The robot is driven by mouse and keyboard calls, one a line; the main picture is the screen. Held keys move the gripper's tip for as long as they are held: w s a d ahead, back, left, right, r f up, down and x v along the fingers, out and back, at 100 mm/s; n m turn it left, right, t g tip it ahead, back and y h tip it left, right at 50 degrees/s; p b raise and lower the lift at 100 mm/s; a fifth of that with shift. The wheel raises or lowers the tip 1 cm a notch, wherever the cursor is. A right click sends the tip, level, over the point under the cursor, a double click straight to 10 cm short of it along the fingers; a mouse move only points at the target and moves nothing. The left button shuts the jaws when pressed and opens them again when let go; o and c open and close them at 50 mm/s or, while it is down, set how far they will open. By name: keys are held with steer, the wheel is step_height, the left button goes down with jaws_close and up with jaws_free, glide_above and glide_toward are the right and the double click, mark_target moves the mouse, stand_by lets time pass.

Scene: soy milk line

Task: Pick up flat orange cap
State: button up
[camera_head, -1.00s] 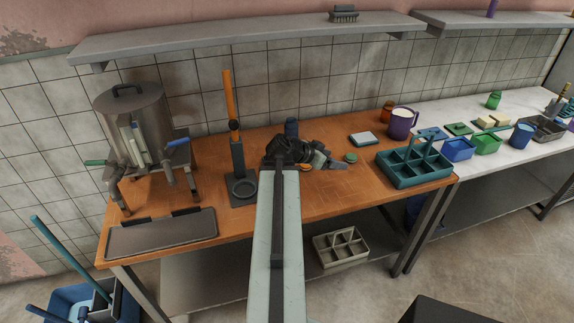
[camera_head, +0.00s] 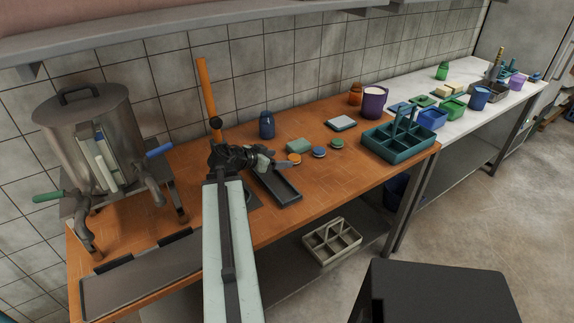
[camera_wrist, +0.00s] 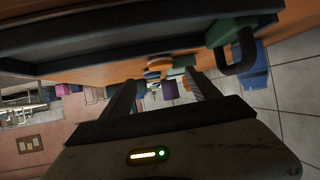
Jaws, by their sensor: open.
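The flat orange cap (camera_head: 294,159) lies on the orange-brown table, with a blue cap (camera_head: 319,153) and a green cap (camera_head: 337,143) in a row to its right. My gripper (camera_head: 270,163) is just left of the orange cap, apart from it and near the dark tray. In the wrist view, the open fingers (camera_wrist: 160,80) have nothing held between them. An orange round shape, likely the cap (camera_wrist: 158,62), shows beyond the fingertips. My arm hides part of the table in the head view.
A dark narrow tray (camera_head: 278,187) lies in front of the cap. A pale green block (camera_head: 299,145) and a blue jar (camera_head: 266,125) stand behind. A teal divided caddy (camera_head: 398,150) is to the right. A large metal pot (camera_head: 90,135) stands left.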

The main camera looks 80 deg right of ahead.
mark_target(293, 157)
steer(key=b+x, duration=0.1)
steer(key=x, duration=0.1)
steer(key=shift+s+d+f, duration=0.1)
steer(key=shift+d+f, duration=0.05)
steer(key=shift+d, duration=0.1)
steer(key=b+x, duration=0.2)
steer(key=x, duration=0.3)
steer(key=shift+s+d, duration=0.15)
steer(key=shift+d, duration=0.1)
steer(key=shift+r, duration=0.25)
steer(key=c, duration=1.4)
